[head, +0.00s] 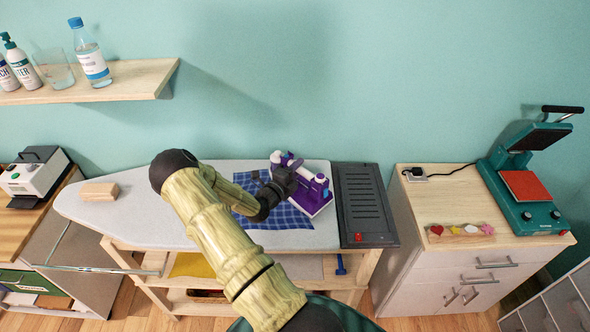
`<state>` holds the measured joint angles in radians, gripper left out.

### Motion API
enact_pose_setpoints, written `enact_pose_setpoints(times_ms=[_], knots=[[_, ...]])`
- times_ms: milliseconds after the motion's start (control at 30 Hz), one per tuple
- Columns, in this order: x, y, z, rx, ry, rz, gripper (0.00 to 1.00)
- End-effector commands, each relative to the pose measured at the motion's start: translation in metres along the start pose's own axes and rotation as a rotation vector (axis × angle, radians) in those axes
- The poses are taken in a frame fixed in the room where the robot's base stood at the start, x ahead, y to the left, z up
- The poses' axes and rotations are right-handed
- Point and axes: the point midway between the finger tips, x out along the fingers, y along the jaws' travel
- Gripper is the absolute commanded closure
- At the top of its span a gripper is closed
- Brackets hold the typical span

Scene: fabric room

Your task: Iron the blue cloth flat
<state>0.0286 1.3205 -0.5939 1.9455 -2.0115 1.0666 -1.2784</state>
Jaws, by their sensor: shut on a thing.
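The blue checked cloth (285,215) lies on the pale grey ironing board (125,213), toward its right end. My arm covers part of the cloth, so I cannot tell how flat it is there. A purple and white iron (312,197) is at the cloth's right side, over or on the cloth. My gripper (287,181) is shut on the iron, at its upper left part. The exact contact of the fingers is too small to see.
A dark iron rest (368,205) adjoins the board's right end. A wooden block (99,192) lies at the board's left. A teal heat press (530,185) stands on the right cabinet (450,255). A wall shelf (110,80) holds bottles. The board's left half is mostly clear.

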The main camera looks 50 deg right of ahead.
Motion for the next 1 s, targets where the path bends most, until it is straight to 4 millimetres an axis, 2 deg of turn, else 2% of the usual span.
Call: enact_pose_setpoints(times_ms=[233,333,1000], knots=[[0.005,-0.004,-0.002,-0.002,-0.002,-0.002,1.0],[0.005,-0.028,-0.002,0.003,-0.001,-0.006,1.0],[0.009,-0.067,-0.006,0.002,0.007,-0.008,1.0]])
